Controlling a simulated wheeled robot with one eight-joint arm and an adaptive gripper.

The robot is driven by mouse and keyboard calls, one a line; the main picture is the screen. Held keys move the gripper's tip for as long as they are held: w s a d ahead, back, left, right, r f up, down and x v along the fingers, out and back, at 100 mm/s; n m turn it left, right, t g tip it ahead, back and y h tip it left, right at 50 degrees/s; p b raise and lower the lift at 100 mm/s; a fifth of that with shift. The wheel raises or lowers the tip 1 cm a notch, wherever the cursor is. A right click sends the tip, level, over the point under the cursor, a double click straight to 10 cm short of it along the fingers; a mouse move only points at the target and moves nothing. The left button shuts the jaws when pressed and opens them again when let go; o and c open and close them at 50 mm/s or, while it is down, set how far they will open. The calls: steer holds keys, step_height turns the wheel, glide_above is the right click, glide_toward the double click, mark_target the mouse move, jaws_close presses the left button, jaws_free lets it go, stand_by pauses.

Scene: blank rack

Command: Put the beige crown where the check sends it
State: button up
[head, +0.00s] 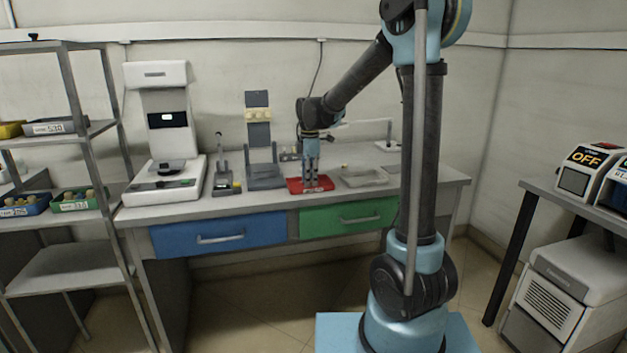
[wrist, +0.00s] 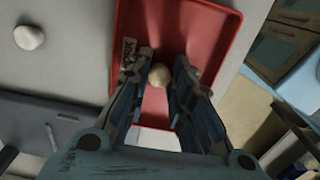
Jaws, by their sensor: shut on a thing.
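The beige crown (wrist: 158,75) is a small rounded pale piece between the two fingers of my gripper (wrist: 160,85) in the wrist view. My gripper is shut on it. The red tray (wrist: 205,45) lies under and around the fingers. In the head view my gripper (head: 311,184) points down at the red tray (head: 293,187) on the bench, and the crown is too small or hidden to make out. I cannot tell whether the crown touches the tray floor.
A clear shallow tray (head: 364,178) stands right of the red tray. A grey stand (head: 262,160) and a white machine (head: 163,135) stand to the left. The bench has a blue drawer (head: 218,235) and a green drawer (head: 345,217), both shut. A pale lump (wrist: 29,37) lies outside the red tray.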

steer(key=shift+f, duration=0.1)
steer(key=o, duration=0.8)
steer(key=shift+c, duration=0.2)
step_height(320, 180, up, 12)
steer(key=s+d+m, duration=0.5)
steer(key=s+d, duration=0.2)
steer(key=d, duration=0.1)
steer(key=s+d+f+m, duration=0.5)
steer(key=s+f, duration=0.1)
steer(key=s, duration=0.2)
steer(key=s+d+f+m+t, duration=0.1)
steer(key=s+d+f+m, duration=0.3)
steer(key=s, duration=0.4)
steer(key=s+d+f+m+t, duration=0.1)
steer(key=s+d+f+m, duration=0.4)
steer(key=s+f+m, duration=0.2)
step_height(320, 180, down, 2)
steer(key=shift+s+d+f, duration=0.1)
steer(key=shift+s+d, duration=0.25)
steer(key=shift+s, duration=0.5)
